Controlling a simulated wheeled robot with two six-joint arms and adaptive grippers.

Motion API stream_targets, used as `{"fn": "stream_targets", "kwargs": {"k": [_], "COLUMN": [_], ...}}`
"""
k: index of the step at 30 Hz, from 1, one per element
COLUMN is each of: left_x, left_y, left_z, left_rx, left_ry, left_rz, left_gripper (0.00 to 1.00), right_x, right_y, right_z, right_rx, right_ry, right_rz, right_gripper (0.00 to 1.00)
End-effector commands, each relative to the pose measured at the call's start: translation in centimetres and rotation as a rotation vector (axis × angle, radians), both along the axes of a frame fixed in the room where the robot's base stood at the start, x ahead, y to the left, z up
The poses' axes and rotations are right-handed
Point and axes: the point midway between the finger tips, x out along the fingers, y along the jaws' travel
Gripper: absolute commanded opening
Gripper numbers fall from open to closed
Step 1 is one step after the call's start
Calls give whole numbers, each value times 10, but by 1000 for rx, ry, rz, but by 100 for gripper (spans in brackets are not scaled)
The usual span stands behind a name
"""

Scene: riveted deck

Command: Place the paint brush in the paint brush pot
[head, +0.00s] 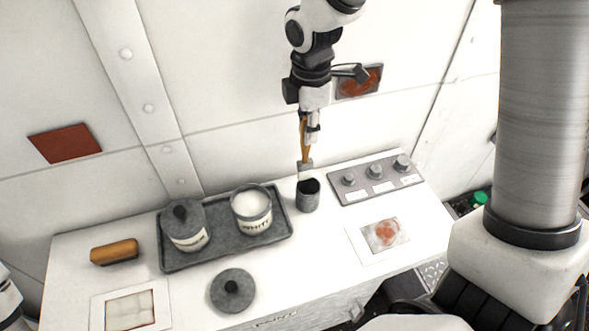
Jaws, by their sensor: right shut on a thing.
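My right gripper (309,128) comes down from the top centre and is shut on the paint brush (305,150). The brush hangs nearly upright, with its orange-brown handle in the jaws and its grey and pale end down. The paint brush pot (308,200) is a small dark grey cup standing on the white worktop. The brush's lower end shows at the pot's back rim; I cannot tell whether it is above the opening or behind it. My left gripper is not in view.
Left of the pot, a grey tray (226,254) holds an open white paint tin (251,212) and a lidded tin (187,238). A loose lid (232,291), an orange-brown block (114,252), a knob panel (376,184) and stained sample cards lie around. A riveted wall stands behind.

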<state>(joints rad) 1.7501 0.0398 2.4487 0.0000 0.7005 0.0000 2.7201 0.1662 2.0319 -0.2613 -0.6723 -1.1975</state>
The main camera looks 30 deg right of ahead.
Motion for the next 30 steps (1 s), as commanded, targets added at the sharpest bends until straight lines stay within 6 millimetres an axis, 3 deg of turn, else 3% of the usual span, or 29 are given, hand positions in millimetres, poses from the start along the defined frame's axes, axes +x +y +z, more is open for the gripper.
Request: {"fn": "stream_targets", "kwargs": {"k": [4, 13, 30], "left_x": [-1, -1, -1], "left_y": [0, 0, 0], "left_z": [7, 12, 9], "left_rx": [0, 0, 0], "left_ry": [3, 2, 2], "left_rz": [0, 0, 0], "left_gripper": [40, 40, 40], "right_x": [-3, -3, -2], "right_y": [0, 0, 0], "right_z": [-34, -82, -94], "right_rx": [1, 2, 1], "right_ry": [8, 7, 1], "right_rz": [0, 0, 0], "right_gripper": [0, 0, 0]}}
